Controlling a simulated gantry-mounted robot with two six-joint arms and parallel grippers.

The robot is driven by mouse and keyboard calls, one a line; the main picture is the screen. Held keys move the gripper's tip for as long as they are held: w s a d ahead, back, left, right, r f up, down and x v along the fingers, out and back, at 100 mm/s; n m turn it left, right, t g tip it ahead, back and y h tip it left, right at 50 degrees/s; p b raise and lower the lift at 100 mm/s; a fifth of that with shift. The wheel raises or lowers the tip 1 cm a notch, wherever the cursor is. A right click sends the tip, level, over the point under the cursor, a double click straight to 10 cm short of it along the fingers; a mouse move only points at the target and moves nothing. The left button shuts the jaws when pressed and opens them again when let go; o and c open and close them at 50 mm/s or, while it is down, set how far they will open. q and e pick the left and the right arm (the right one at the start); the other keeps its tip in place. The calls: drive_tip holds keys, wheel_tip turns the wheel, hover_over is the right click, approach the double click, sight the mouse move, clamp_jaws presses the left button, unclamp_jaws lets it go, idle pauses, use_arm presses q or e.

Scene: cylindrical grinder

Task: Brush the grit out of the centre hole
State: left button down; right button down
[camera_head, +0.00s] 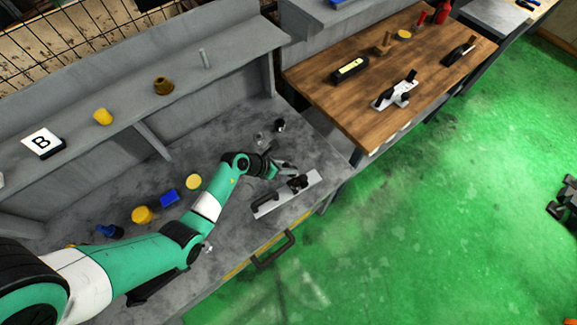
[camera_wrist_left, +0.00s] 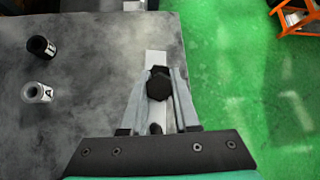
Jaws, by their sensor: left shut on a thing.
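In the wrist view my left gripper (camera_wrist_left: 158,90) is shut on a black, roughly hexagonal piece (camera_wrist_left: 158,83), seen end-on. A pale flat metal bar (camera_wrist_left: 156,58) lies below it. In the head view my left gripper (camera_head: 290,174) is at the right part of this bar (camera_head: 277,205), and the dark piece (camera_head: 298,184) shows at its fingertips. A black handle (camera_head: 265,200) is at the bar's left part. I cannot tell whether the held piece is a brush or is joined to the bar. I cannot make out a centre hole or grit. My right gripper is not in view.
A black cylinder (camera_wrist_left: 40,46) and a pale cylinder marked A (camera_wrist_left: 37,92) stand behind the bar. A raised shelf (camera_head: 130,95) runs along the back. A wooden table (camera_head: 345,100) with tools stands right.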

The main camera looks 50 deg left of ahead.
use_arm(q)
drive_tip(key=shift+f+b, duration=1.35)
drive_tip(key=shift+f, duration=0.95)
drive_tip(key=shift+f+b, duration=0.35)
drive_tip(key=shift+f, duration=0.15)
drive_tip(key=shift+s+d+p, duration=0.2)
drive_tip(key=shift+s+p, duration=0.1)
drive_tip(key=shift+p, duration=0.1)
drive_tip(key=shift+w+f, duration=0.1)
drive_tip(key=shift+w+a, duration=0.35)
drive_tip(key=shift+w, duration=0.05)
